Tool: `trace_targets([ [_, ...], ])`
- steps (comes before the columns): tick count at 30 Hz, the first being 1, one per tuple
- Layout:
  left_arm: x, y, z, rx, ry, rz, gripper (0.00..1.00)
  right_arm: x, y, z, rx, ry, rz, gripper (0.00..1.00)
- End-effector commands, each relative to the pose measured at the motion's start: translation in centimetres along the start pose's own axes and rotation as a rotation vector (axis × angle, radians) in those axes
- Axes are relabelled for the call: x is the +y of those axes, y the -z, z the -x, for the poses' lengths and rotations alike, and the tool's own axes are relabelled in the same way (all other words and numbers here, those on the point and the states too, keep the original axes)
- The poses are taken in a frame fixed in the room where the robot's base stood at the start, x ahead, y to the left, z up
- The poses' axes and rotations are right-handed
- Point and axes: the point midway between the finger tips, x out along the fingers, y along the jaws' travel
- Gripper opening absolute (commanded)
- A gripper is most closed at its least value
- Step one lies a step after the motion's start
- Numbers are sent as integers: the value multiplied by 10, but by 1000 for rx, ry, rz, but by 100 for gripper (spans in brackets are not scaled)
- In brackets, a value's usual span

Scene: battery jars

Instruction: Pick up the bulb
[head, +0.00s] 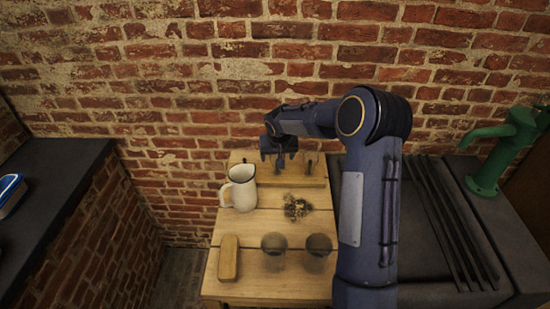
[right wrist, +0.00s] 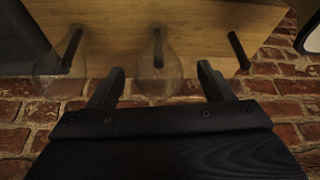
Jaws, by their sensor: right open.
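In the right wrist view, a clear glass bulb (right wrist: 157,80) sits around a dark peg on a wooden board (right wrist: 200,20), between my two fingers. A second clear bulb (right wrist: 60,75) is around another peg to the left. My right gripper (right wrist: 159,85) is open, with a finger on either side of the middle bulb; I cannot tell whether they touch it. In the head view my right gripper (head: 279,160) is over the wooden rack (head: 318,180) at the back of the table. The bulbs are not clear there. My left gripper is not in view.
A white jug (head: 240,188) stands left of the rack. A dried clump (head: 296,207), two glass jars (head: 274,246) (head: 318,248) and a wooden block (head: 229,258) are on the wooden table (head: 255,285). A brick wall is close behind. A green pump (head: 492,160) stands right.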

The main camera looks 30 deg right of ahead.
Motion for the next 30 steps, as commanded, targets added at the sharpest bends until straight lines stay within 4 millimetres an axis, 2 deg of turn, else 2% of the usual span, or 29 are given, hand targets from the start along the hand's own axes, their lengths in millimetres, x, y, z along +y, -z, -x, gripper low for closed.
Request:
trace_targets([
  [2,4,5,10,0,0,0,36,0,2,-10,-5,-1,0,74],
  [6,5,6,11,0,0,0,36,0,2,-28,-2,0,0,74],
  [14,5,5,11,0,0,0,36,0,1,-33,0,0,0,74],
  [26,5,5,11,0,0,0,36,0,1,-32,0,0,0,24],
  [27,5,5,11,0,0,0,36,0,1,-32,0,0,0,21],
  [30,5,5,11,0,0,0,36,0,1,-32,0,0,0,21],
])
